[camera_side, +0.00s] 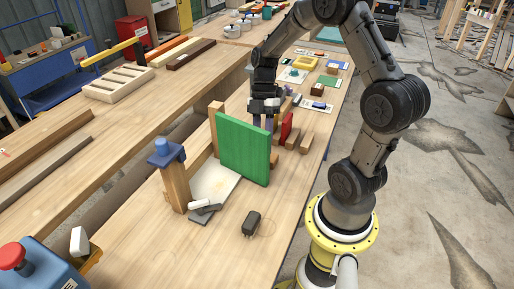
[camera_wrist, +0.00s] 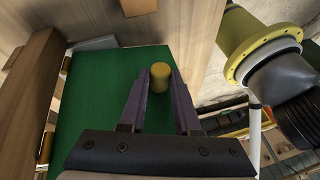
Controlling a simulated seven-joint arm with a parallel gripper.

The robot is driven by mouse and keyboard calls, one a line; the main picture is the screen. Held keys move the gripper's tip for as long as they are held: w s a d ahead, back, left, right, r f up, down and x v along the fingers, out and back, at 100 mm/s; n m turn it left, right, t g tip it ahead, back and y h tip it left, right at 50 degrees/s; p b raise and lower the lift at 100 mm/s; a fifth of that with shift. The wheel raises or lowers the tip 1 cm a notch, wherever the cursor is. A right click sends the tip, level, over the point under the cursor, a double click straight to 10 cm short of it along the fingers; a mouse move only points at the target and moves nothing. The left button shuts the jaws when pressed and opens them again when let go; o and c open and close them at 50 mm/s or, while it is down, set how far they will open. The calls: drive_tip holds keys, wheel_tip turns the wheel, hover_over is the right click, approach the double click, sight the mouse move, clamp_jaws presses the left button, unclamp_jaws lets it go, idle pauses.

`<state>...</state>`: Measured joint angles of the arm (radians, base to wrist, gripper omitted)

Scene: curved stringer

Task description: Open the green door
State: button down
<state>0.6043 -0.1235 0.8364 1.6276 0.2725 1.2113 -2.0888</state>
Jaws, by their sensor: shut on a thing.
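The green door (camera_side: 236,150) is an upright panel beside a wooden post (camera_side: 214,122) on the workbench. In the wrist view the door (camera_wrist: 100,85) fills the middle left, with a brown wooden post (camera_wrist: 28,85) on its left. A yellow round knob (camera_wrist: 159,76) sits at the door's right part. My gripper (camera_wrist: 160,72) has its two purple fingers on either side of the knob and is shut on it. In the side view my gripper (camera_side: 268,122) is behind the door's upper right edge, and the knob is hidden.
A wooden post with a blue top (camera_side: 167,155) stands left of the door. A black object (camera_side: 251,223) lies on the bench in front. Wooden blocks and a red piece (camera_side: 287,126) stand right of the door. The front of the bench is mostly clear.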

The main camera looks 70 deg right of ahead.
drive_tip(key=shift+w+d+n+g, duration=0.1)
drive_tip(key=shift+d+n+g, duration=0.2)
drive_tip(key=shift+d+n, duration=0.55)
drive_tip(key=c, duration=0.6)
unclamp_jaws()
drive_tip(key=v, duration=1.4)
drive_tip(key=shift+a, duration=0.2)
